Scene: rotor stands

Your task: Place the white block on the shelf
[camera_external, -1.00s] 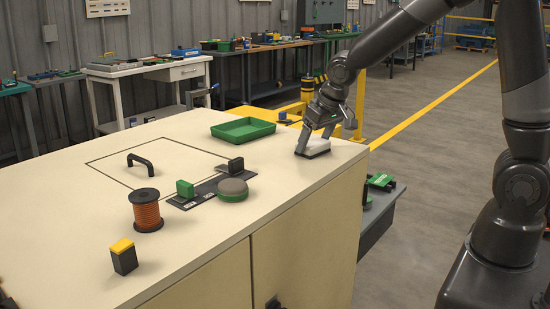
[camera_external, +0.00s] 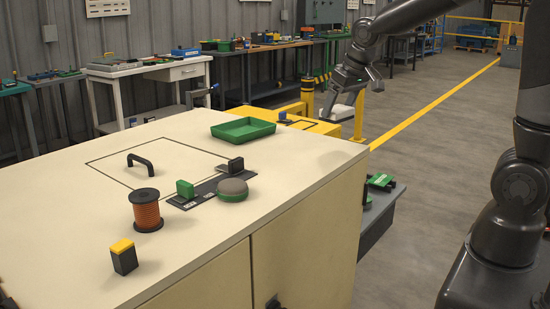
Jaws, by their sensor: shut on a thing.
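The white block (camera_external: 340,112) is a flat, pale piece held in the air beyond the far right corner of the cream cabinet top. My gripper (camera_external: 347,92) is shut on it from above, clear of the cabinet; the block looks slightly tilted. The fingertips are small and dark here, so their exact contact is hard to see. A grey shelf-like ledge (camera_external: 376,222) sticks out at the cabinet's right side, with green and dark pieces (camera_external: 381,181) on it. I cannot tell whether this is the shelf of the task.
On the cabinet top (camera_external: 75,222) are a green tray (camera_external: 243,129), a wire spool (camera_external: 146,210), a round grey-green button (camera_external: 232,190), a black handle (camera_external: 140,162) and a yellow-black block (camera_external: 123,257). A yellow stand (camera_external: 322,127) lies behind the gripper. Floor at right is open.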

